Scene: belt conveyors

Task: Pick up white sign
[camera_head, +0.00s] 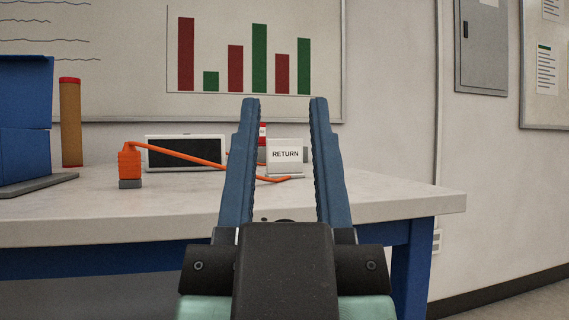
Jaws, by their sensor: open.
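A small white sign (285,157) with the black word "RETURN" stands upright on the light table top. In the picture it sits between my gripper's fingers, nearer the right one. My gripper (284,104) is open and empty, its two blue ridged fingers pointing forward over the near edge of the table. The sign appears beyond the fingers; the exact distance cannot be told. The sign's right side is partly next to the right finger in the picture.
On the table (400,198) are an orange device with an orange cable (130,162), a white-framed dark panel (186,153), a red-and-white item (262,140) behind the sign, a brown tube (70,125) and a blue bin (25,122). The table's right end is clear.

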